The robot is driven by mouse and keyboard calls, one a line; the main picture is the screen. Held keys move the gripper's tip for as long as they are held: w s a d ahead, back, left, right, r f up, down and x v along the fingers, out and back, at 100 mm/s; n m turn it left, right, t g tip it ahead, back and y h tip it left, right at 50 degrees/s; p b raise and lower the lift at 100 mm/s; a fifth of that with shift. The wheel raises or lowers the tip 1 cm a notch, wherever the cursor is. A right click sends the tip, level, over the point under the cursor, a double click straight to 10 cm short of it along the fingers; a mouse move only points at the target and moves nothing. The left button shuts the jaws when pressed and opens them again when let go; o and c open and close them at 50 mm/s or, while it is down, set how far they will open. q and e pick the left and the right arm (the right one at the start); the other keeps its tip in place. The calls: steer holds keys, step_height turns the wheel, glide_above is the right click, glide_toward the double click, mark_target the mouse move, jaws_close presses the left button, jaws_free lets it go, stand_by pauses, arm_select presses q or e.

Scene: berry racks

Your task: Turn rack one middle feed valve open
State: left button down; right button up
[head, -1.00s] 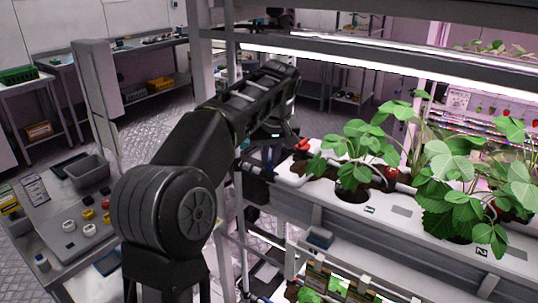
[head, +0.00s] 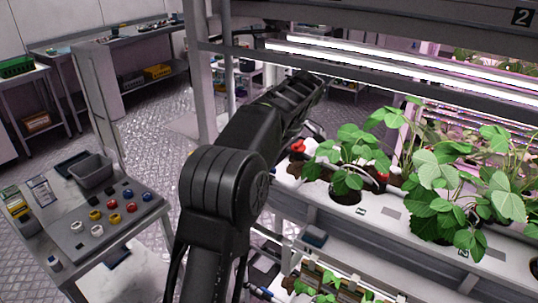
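A red valve handle (head: 297,146) shows at the left end of the white planting trough (head: 390,213), beside the nearest plant. My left arm rises from the bottom, left of centre, and reaches up and right toward the trough's left end. Its dark wrist is close to the red handle in the picture. The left fingertips are hidden or too dark to make out, so contact cannot be told. My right gripper is out of view.
Leafy plants (head: 440,190) fill the trough, under bright light bars (head: 400,65). A grey rack post (head: 198,80) stands left of my arm. A side table at left holds a panel of coloured knobs (head: 108,213) and a grey bin (head: 91,170). Open floor lies behind it.

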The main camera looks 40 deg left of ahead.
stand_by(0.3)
arm_select(q)
steer(key=c, duration=1.4)
jaws_free()
steer(key=shift+c, duration=0.2)
